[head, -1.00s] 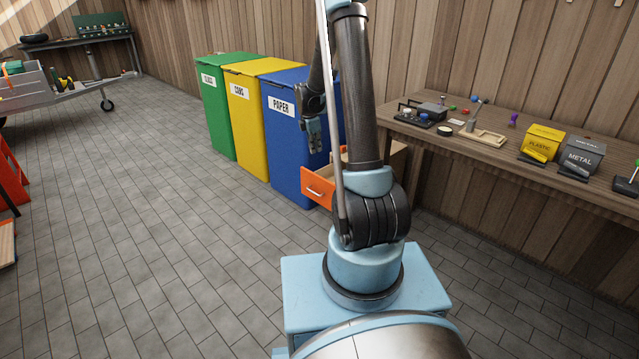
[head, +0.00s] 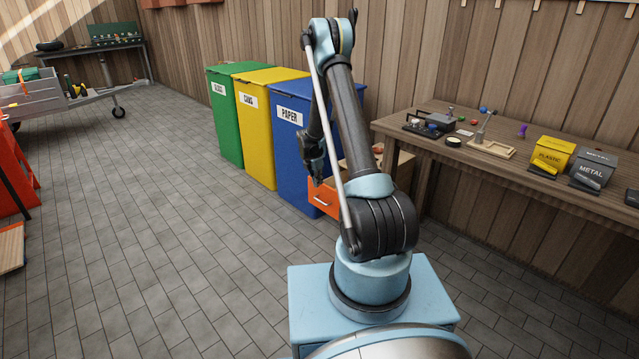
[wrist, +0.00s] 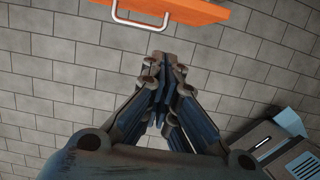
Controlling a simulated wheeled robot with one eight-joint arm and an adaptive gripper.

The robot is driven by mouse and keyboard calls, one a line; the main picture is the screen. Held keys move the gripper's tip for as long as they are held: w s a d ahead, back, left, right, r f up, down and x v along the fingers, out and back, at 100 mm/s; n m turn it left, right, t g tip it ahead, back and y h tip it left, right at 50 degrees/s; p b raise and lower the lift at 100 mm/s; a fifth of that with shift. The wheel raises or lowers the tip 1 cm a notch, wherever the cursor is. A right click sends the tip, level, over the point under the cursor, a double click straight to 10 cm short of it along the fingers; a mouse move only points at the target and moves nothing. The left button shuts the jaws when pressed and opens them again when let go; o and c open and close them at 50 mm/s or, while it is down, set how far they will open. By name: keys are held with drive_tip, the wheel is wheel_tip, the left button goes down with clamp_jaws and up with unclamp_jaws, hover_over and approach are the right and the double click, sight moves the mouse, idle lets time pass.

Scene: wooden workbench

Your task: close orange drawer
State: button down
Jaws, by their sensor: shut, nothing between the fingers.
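The orange drawer (head: 322,200) stands out open from a wooden cabinet beside the workbench, its front facing left and toward me. Its metal handle (head: 320,199) shows on the front. In the wrist view the orange front (wrist: 190,10) and the U-shaped handle (wrist: 140,18) lie at the top edge. My gripper (head: 317,177) hangs pointing down near the drawer's front in the head view. In the wrist view my gripper (wrist: 158,62) is shut and empty, its tips just below the handle in the picture. Whether it touches the drawer I cannot tell. My arm hides part of the drawer and cabinet.
A blue paper bin (head: 290,150) stands close behind the drawer, with yellow (head: 260,120) and green (head: 226,115) bins farther left. The wooden workbench (head: 490,165) with small items and boxes is at right. The tiled floor (head: 150,220) at left is clear.

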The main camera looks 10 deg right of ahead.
drive_tip(key=shift+w+d+f, duration=0.55)
drive_tip(key=shift+d+f, duration=0.25)
drive_tip(key=shift+f, duration=0.4)
drive_tip(key=shift+w+d+f, duration=0.6)
drive_tip(key=shift+d+f, duration=0.2)
drive_tip(key=shift+f, duration=0.45)
drive_tip(key=shift+w+d+f, duration=0.55)
drive_tip(key=shift+d+f, duration=0.25)
drive_tip(key=shift+f, duration=0.4)
